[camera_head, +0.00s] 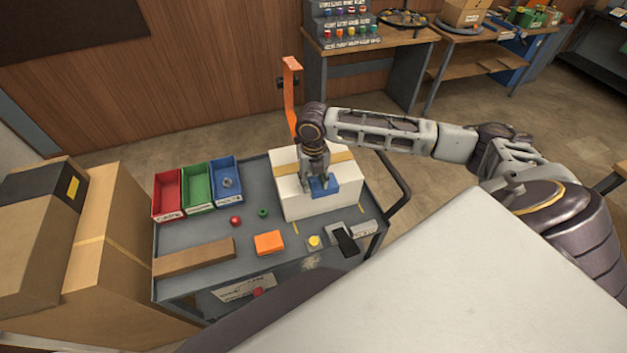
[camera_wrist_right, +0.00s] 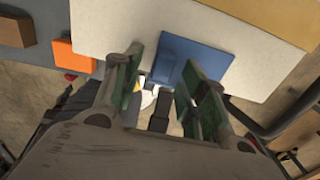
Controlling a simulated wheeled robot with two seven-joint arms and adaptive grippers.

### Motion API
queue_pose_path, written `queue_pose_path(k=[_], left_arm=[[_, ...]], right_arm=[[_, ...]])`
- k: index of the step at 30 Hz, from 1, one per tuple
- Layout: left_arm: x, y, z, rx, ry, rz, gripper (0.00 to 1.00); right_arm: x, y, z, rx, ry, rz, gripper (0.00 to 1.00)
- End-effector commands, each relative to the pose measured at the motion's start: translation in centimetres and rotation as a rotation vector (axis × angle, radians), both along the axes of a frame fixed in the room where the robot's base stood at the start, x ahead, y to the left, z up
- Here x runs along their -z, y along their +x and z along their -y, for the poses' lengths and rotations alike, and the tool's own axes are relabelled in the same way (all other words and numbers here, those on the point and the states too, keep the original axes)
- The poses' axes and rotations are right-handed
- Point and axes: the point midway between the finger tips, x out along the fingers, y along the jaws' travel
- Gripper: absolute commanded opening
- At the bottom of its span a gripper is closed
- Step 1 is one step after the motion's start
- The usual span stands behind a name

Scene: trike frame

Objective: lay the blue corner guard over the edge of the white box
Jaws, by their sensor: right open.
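The white box (camera_head: 290,196) stands on the grey cart, with a tan tape band across its top. The blue corner guard (camera_head: 326,188) lies at the box's near top edge, its flat face on the top. In the right wrist view, the guard (camera_wrist_right: 198,62) shows in front of the fingers, and a darker face reaches the edge of the white box (camera_wrist_right: 115,25). My right gripper (camera_head: 319,182) is just above the guard, pointing down. Its fingers (camera_wrist_right: 165,78) are apart in the wrist view. Whether they touch the guard is unclear. My left gripper is out of view.
Red (camera_head: 167,193), green (camera_head: 198,187) and blue (camera_head: 226,180) bins stand left of the box on the cart (camera_head: 205,232). An orange block (camera_head: 269,242), wooden bar (camera_head: 195,257) and yellow button (camera_head: 314,241) lie in front. Cardboard boxes (camera_head: 108,255) stand at left.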

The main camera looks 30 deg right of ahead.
Motion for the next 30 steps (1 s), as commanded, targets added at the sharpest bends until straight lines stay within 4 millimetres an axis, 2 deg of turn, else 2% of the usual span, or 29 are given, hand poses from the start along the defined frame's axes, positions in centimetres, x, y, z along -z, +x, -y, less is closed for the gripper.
queue_pose_path(k=[5, 11, 17, 30], left_arm=[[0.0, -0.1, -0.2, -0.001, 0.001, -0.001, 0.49], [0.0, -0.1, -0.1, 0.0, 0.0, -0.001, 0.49], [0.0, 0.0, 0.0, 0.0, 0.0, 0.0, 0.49], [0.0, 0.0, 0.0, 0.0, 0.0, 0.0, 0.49]], right_arm=[[-0.1, 0.0, 0.0, 0.0, 0.0, 0.0, 0.42], [-1.2, 0.1, 0.0, 0.0, -0.001, 0.002, 0.42], [-3.5, 0.1, 0.0, 0.0, -0.001, 0.002, 0.42], [-9.8, 0.1, 0.0, 0.0, 0.0, 0.002, 0.42]])
